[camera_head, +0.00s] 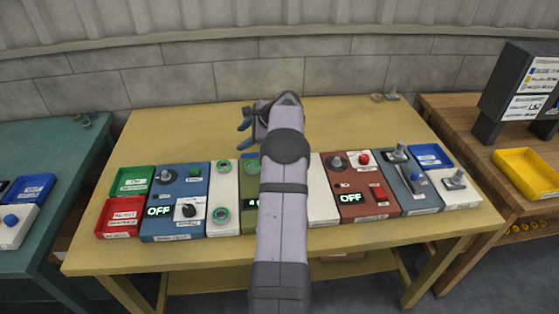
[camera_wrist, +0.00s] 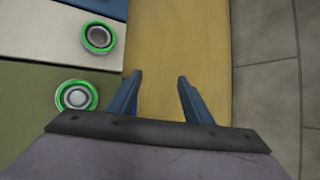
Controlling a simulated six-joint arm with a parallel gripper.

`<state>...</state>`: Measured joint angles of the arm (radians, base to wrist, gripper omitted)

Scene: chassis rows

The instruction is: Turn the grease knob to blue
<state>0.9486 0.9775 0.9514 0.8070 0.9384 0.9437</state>
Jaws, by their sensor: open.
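My gripper (camera_head: 243,119) is open and empty, above the bare table behind the row of panels. In the wrist view its two blue fingers (camera_wrist: 160,77) stand apart over yellow tabletop. I cannot tell which control is the grease knob, as the labels are too small to read. A dark knob on a white plate (camera_head: 187,211) sits on the left blue panel. Green-ringed round controls sit on a white panel (camera_head: 224,167) and an olive panel (camera_head: 252,167); one of each shows in the wrist view, left of the fingers. My arm hides much of the olive panel.
Green and red trays (camera_head: 119,217) stand at the left end. A brown panel (camera_head: 352,189) with a red button and OFF display is right of my arm. A blue tray (camera_head: 431,155) is at the right.

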